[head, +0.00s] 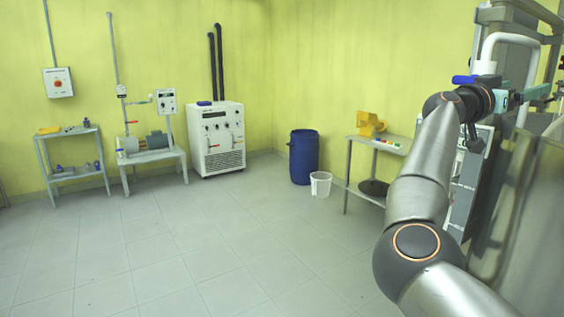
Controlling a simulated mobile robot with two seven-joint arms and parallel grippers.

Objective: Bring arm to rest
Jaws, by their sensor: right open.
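My right arm reaches up from the lower right corner in the head view. My right gripper (497,100) is at its far end, in front of the pipework at the right edge. It is open. A blue valve handle (463,79) shows right beside the gripper, and I cannot tell whether the two touch. The fingers are small and partly hidden against the dark wrist and pipes. My left gripper is out of view.
A pipe frame (494,40) and a large vessel (535,200) crowd the right side. A side table (363,139) bears a yellow object (371,124). A blue drum (304,158), a white bucket (320,184) and a white cabinet (217,158) stand along the walls. The middle floor is clear.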

